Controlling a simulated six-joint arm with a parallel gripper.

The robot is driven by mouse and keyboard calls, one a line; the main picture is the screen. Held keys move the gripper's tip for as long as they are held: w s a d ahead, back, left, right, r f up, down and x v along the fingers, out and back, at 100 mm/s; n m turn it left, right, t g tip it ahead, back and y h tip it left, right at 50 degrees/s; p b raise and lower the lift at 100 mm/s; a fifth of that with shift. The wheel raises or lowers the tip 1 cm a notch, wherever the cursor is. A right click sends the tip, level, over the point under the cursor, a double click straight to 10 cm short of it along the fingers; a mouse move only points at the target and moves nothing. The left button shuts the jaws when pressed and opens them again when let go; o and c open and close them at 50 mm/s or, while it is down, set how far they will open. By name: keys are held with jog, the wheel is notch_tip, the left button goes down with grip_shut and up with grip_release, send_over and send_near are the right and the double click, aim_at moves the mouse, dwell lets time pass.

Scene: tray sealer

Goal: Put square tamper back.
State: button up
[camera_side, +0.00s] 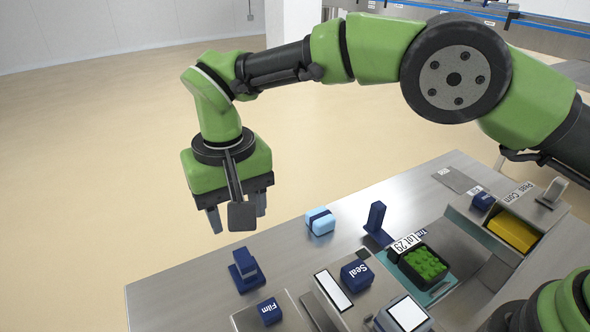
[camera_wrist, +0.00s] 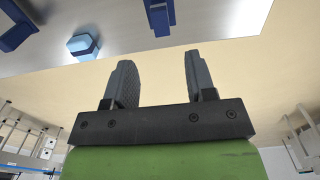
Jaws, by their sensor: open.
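My gripper (camera_side: 238,218) is open and empty, high above the left part of the steel bench. Its two fingers stand apart in the wrist view (camera_wrist: 160,62), with nothing between them. A dark blue upright piece on a flat base (camera_side: 377,222) stands on the bench to the right. Another dark blue piece with a base and raised block (camera_side: 245,270) stands near the front left. I cannot tell for certain which is the square tamper. The wrist view shows two dark blue pieces, one at left (camera_wrist: 18,28) and one at top middle (camera_wrist: 160,14).
A light blue block with a dark band (camera_side: 320,221) lies on the bench between them. A black tray of green pieces (camera_side: 428,264) sits in the sealer. Dark blue Seal (camera_side: 356,275) and Film (camera_side: 270,311) blocks are in front. A yellow item (camera_side: 513,232) lies at right.

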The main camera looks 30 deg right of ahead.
jog(key=s+d+r+m+t+y, duration=0.2)
jog(key=s+d+r+t, duration=0.15)
jog(key=d+r, duration=1.3)
jog(key=s+d+m+t, duration=0.1)
jog(key=s+d, duration=0.3)
jog(key=s, duration=0.4)
jog(key=s+d+m+t, duration=0.1)
jog(key=s+d, duration=0.3)
jog(key=s, duration=0.4)
jog(key=shift+s+d+r+t, duration=0.15)
jog(key=shift+s+r+t, duration=0.25)
jog(key=shift+t, duration=0.45)
